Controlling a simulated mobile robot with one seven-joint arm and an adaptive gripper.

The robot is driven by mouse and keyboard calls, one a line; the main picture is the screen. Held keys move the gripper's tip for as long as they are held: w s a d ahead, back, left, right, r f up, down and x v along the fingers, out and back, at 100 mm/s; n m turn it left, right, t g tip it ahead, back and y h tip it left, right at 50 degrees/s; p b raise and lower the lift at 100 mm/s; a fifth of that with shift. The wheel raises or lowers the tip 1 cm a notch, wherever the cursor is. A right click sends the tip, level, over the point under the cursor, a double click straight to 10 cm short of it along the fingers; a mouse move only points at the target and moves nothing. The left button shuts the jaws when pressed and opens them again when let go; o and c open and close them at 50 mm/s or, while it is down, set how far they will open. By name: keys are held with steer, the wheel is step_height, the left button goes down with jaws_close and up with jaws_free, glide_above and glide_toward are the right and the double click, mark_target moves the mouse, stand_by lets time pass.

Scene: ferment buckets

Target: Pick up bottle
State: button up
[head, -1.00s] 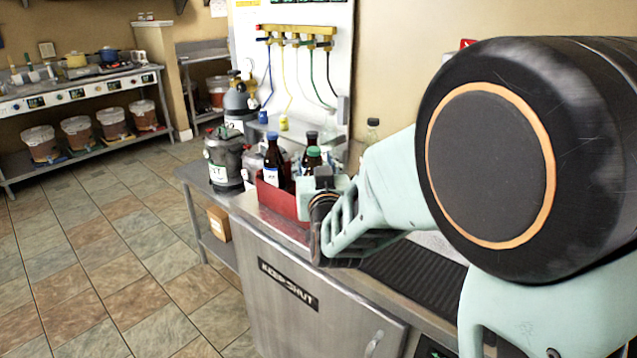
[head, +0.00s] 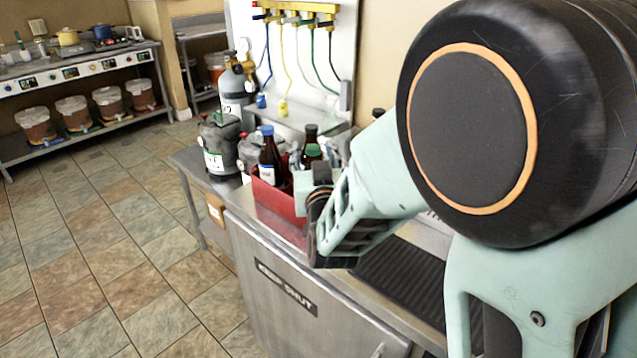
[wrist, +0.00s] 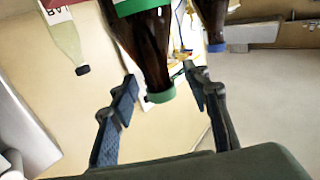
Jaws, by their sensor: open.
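A brown bottle with a green cap (head: 313,152) stands in a red crate (head: 277,198) on the steel counter, partly hidden by my gripper. A brown bottle with a blue cap (head: 269,158) and a dark-capped brown bottle (head: 311,131) stand beside it. In the wrist view, which looks upside down, the green-capped bottle (wrist: 152,50) lies between the two spread fingers of my gripper (wrist: 160,76). Gaps show on both sides of its cap. The blue-capped bottle (wrist: 211,18) is beyond the right finger. A pale bottle with a dark cap (wrist: 65,42) is at upper left.
Grey canisters (head: 220,145) stand left of the crate. A gas cylinder (head: 236,90) and a hose manifold (head: 296,14) are behind. A dark ribbed mat (head: 400,275) lies on the counter at right. The tiled floor (head: 110,240) is open at left.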

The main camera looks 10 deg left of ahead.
steer(key=shift+s, duration=0.1)
jaws_close()
stand_by(0.4)
steer(key=shift+r, duration=0.2)
